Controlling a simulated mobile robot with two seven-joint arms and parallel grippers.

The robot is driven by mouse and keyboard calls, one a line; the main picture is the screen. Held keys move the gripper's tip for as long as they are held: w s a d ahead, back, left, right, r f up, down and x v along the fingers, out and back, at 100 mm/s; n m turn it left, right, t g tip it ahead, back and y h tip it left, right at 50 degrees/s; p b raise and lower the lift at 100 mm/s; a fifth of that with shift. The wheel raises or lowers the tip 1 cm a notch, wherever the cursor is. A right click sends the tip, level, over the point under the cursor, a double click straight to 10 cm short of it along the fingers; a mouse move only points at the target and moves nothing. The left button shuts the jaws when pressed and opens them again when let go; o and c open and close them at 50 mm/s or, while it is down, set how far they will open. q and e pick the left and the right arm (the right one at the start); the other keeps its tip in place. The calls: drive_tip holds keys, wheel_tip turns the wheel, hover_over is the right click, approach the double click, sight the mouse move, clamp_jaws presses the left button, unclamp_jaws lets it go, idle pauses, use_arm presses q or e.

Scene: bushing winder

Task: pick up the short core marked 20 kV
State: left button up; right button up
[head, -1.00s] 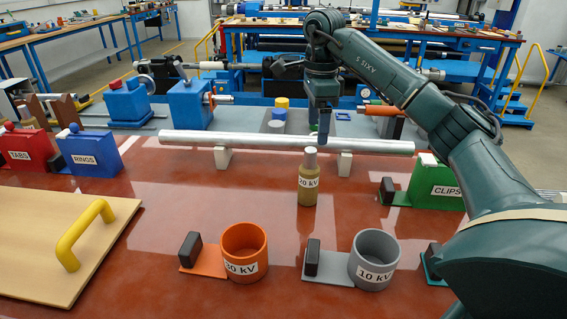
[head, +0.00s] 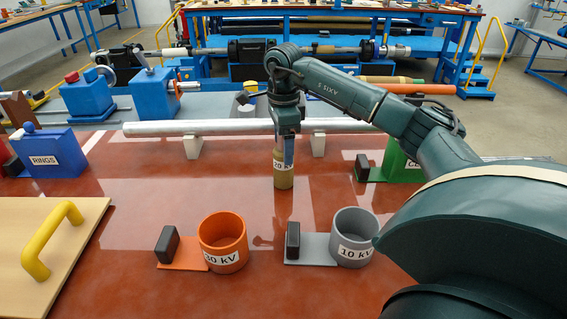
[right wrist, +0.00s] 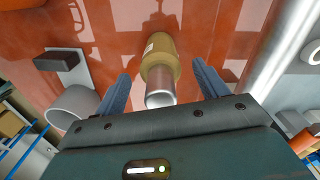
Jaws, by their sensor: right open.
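The short core marked 20 kV (head: 284,177) stands upright on the red table, a tan cylinder with a white label and a narrower metal top. My right gripper (head: 284,150) is over it in the head view and hides its top. In the right wrist view the core (right wrist: 160,68) lies between the two blue fingers of my right gripper (right wrist: 160,90), with a gap on each side. The fingers are open and do not touch it. My left gripper is not in view.
An orange cup marked 30 kV (head: 222,243) and a grey cup marked 10 kV (head: 353,238) stand in front. A silver bar (head: 210,127) on white supports lies behind the core. A yellow-handled board (head: 85,235) is at left, a blue RINGS box (head: 48,155) behind it.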

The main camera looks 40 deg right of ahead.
wheel_tip(320, 180, down, 2)
drive_tip(key=shift+f, duration=0.1)
drive_tip(key=c, duration=1.2)
